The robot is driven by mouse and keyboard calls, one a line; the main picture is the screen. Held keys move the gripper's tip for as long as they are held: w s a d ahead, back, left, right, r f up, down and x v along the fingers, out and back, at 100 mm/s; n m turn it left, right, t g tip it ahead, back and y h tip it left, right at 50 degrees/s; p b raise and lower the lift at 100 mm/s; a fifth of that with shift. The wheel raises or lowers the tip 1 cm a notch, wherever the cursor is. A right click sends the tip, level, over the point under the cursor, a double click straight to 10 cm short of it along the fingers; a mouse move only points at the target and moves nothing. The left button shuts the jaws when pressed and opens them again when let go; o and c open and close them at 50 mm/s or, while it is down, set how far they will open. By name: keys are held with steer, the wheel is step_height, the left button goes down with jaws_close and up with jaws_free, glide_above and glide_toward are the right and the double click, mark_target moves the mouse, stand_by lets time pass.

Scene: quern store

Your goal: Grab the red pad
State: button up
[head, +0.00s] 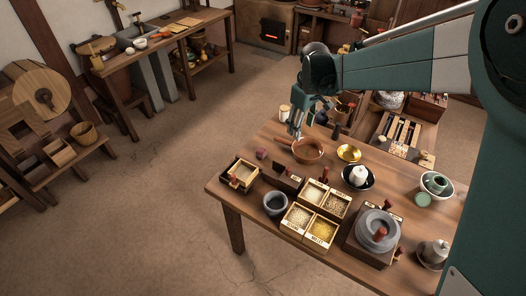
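A small dull-red block (261,154), the thing most like a red pad, lies near the far left edge of the wooden table. It is too small to make out in detail. My gripper (297,134) points down above the far side of the table, to the right of the block and apart from it, close to a brown bowl (308,153). The fingers are small here, and I cannot tell whether they are open or shut. No object clearly shows between them.
Grain boxes (322,223), a grey mortar (275,204), an open wooden box (240,175) and a quern (377,232) crowd the near table. A brass dish (348,153) and a dark bowl (357,180) stand right of the brown bowl. Open floor lies to the left.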

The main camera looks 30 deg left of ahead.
mark_target(261, 149)
steer(key=s+a+f+n, duration=0.1)
steer(key=a+f, duration=0.3)
steer(key=a, duration=0.1)
steer(key=s+a+f+n, duration=0.1)
steer(key=a+f, duration=0.2)
steer(key=a, duration=0.2)
steer(key=s+a+f+n+g, duration=0.1)
steer(key=a+f, duration=0.3)
steer(key=a, duration=0.1)
steer(key=shift+s+a+f+h+p, duration=0.15)
steer(key=shift+f+h+p, duration=0.15)
steer(key=shift+f+h, duration=0.1)
steer(key=shift+s+a+f+n, duration=0.2)
steer(key=shift+a+f+n, duration=0.15)
steer(key=shift+a+n, duration=0.1)
steer(key=shift+f, duration=0.15)
steer(key=shift+f, duration=1.15)
steer(key=shift+f, duration=0.15)
steer(key=shift+f+b, duration=0.9)
steer(key=shift+f, duration=1.55)
steer(key=c, duration=0.9)
